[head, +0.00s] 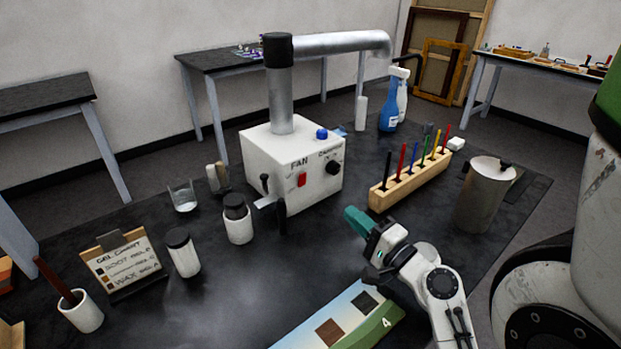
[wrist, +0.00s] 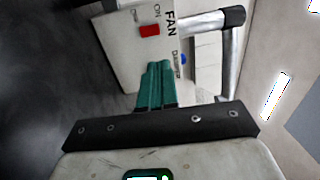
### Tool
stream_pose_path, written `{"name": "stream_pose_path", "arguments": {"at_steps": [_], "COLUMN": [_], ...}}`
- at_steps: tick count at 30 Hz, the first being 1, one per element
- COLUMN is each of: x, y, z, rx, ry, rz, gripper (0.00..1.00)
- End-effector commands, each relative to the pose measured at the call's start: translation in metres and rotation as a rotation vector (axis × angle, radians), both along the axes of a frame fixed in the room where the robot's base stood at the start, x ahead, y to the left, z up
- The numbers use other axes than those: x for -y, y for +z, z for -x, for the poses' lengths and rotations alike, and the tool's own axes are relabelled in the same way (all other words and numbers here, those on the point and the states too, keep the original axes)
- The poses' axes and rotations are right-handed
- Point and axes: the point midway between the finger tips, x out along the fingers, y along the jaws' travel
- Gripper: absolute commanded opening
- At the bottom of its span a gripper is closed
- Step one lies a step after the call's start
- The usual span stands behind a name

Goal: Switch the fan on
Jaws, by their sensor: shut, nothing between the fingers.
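The fan unit (head: 270,165) is a white box with a dark-topped metal duct, standing on the black table. Its front face carries the word FAN, a red switch (head: 301,180) and a black knob (head: 333,168). The red switch also shows in the wrist view (wrist: 149,30), upper middle, beside ON lettering; which way it is set I cannot tell. My gripper (head: 356,219) has teal fingers, closed together and empty. It is in front of the box, to the right of and lower than the switch in the head view, and apart from it. In the wrist view the fingers (wrist: 157,85) point toward the box face.
A wooden rack (head: 411,180) of coloured tools stands right of the box, with a metal canister (head: 485,194) beyond my gripper. White jars (head: 237,220) and a black-handled item (head: 268,199) stand left. A painted panel (head: 345,318) lies in front.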

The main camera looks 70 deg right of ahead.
Motion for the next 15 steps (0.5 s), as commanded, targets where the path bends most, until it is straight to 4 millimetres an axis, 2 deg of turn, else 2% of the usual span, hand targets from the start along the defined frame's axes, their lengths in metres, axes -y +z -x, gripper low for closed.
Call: {"name": "stream_pose_path", "arguments": {"at_steps": [8,15], "x": [0.007,0.029], "y": [0.004,0.013], "z": [-0.010,-0.047], "rx": [0.002,0.002], "ry": [0.000,0.002], "rz": [0.001,0.002], "gripper": [0.00,0.00]}}
